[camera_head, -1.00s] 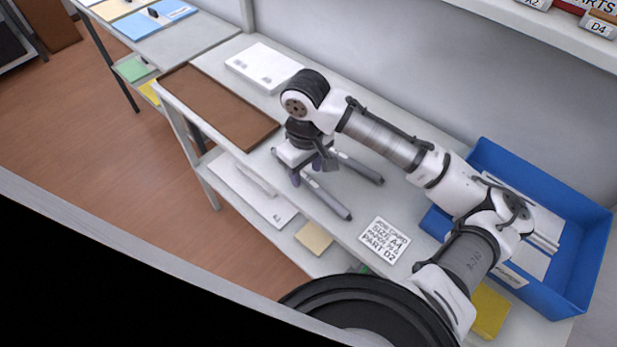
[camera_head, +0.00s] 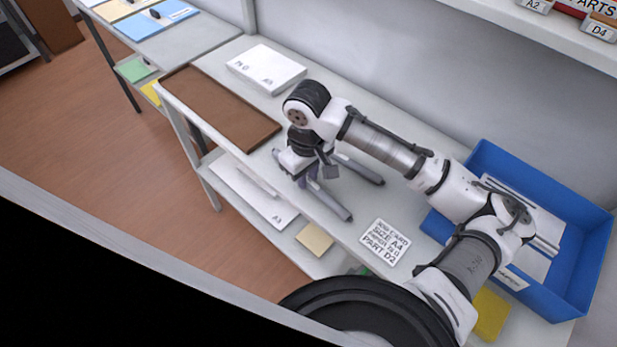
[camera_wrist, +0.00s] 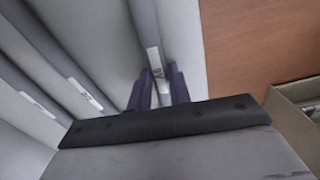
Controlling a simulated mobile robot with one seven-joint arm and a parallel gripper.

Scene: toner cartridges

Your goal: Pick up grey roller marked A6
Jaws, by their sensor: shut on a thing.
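Several grey rollers lie side by side on the shelf. In the wrist view, my gripper (camera_wrist: 160,88) is shut on one grey roller (camera_wrist: 172,30), its dark purple fingers on either side of the roller's white label. Two other rollers (camera_wrist: 100,40) (camera_wrist: 45,55) with white labels lie to the left. In the head view, my gripper (camera_head: 307,184) points down among the rollers (camera_head: 360,168) (camera_head: 330,203). It hides part of them, and I cannot tell whether the held roller touches the shelf.
A brown tray (camera_head: 272,133) lies left of the rollers, with a white box (camera_head: 265,69) behind it. A printed card (camera_head: 385,242) lies to the right, before a blue bin (camera_head: 585,260). A tan-rimmed container (camera_wrist: 300,108) shows at the wrist view's right.

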